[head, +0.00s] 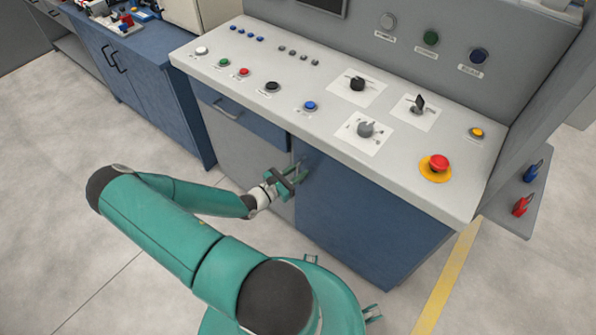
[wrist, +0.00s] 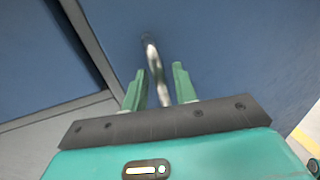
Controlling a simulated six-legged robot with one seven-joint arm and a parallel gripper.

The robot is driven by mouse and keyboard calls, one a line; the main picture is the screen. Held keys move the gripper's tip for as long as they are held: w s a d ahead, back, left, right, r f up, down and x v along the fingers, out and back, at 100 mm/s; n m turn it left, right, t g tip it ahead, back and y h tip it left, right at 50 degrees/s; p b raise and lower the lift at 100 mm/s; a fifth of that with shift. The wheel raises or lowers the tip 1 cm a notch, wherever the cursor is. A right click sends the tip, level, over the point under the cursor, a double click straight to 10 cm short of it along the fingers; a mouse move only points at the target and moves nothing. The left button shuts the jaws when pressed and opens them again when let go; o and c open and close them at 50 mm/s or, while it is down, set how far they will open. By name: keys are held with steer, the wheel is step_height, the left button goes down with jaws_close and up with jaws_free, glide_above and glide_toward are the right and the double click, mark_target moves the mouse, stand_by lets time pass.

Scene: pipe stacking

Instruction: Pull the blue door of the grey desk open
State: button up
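The grey desk (head: 250,60) has a sloped panel with buttons and knobs. Its blue door (head: 350,220) is on the right of the front and looks shut, flush with the front. The door also fills much of the wrist view (wrist: 230,60). A metal handle (wrist: 154,65) stands on the door and runs down between my fingers in the wrist view. My gripper (wrist: 158,85) is open, with one green finger on each side of the handle and a gap visible to each. In the head view my gripper (head: 293,176) is at the door's upper left edge and hides the handle.
A blue drawer (head: 240,118) with a handle sits left of the door, above a grey panel (head: 250,160). Another blue cabinet (head: 140,85) stands at the left. The floor (head: 110,260) before the desk is clear, with a yellow line (head: 447,280) at the right.

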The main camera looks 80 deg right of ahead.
steer(key=shift+s+d, duration=0.1)
steer(key=shift+d, duration=0.05)
jaws_close()
stand_by(0.4)
